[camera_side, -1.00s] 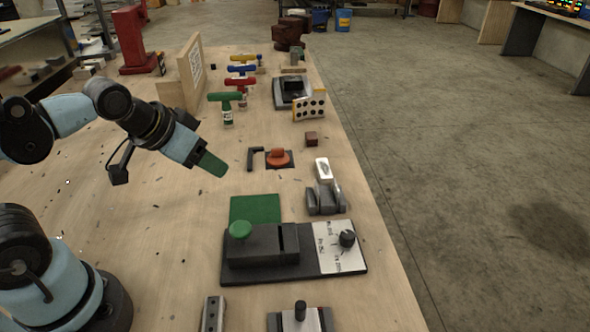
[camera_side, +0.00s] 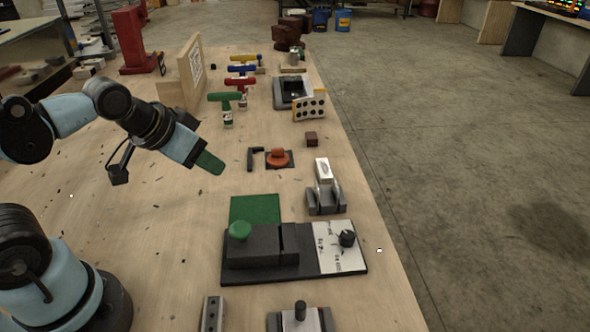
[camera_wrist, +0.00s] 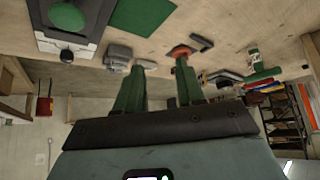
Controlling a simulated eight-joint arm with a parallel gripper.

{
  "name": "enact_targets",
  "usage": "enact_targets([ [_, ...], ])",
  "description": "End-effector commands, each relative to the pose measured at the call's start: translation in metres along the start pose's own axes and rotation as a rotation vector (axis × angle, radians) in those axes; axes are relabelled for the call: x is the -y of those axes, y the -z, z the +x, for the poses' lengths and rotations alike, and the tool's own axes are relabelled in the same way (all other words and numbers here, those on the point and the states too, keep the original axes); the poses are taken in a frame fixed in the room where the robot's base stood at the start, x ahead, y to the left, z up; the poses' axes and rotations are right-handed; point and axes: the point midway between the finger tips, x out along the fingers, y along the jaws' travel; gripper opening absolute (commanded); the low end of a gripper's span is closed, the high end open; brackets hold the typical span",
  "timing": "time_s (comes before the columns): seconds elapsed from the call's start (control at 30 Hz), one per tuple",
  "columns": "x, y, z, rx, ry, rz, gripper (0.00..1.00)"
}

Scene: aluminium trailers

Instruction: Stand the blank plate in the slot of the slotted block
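A black block (camera_side: 260,252) with a narrow groove near its right end sits on a dark base in the side view; it looks like the slotted block. A pale silver plate-like piece (camera_side: 323,170) stands by a grey forked fixture (camera_side: 325,201) behind it; I cannot tell for sure whether it is the blank plate. My gripper (camera_side: 210,163) hangs above the table, left of and apart from these things. In the wrist view my gripper (camera_wrist: 160,66) has its two green fingers apart, with nothing held between them.
A green square (camera_side: 255,209) lies behind the block. The base carries a green knob (camera_side: 240,230) and a black dial (camera_side: 347,238). An orange knob (camera_side: 278,158), a brown cube (camera_side: 311,139) and coloured T-handles (camera_side: 226,97) stand farther back. The table's left middle is mostly clear.

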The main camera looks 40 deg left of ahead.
Motion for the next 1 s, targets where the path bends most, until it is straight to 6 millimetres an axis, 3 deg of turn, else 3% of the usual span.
enact_targets([
  [0.37, -0.002, 0.005, -0.001, 0.01, -0.003, -0.013, 0.34],
  [0.67, -0.024, 0.065, -0.004, 0.144, -0.02, -0.183, 0.34],
  [1.0, -0.067, 0.132, 0.02, 0.337, 0.024, -0.42, 0.34],
])
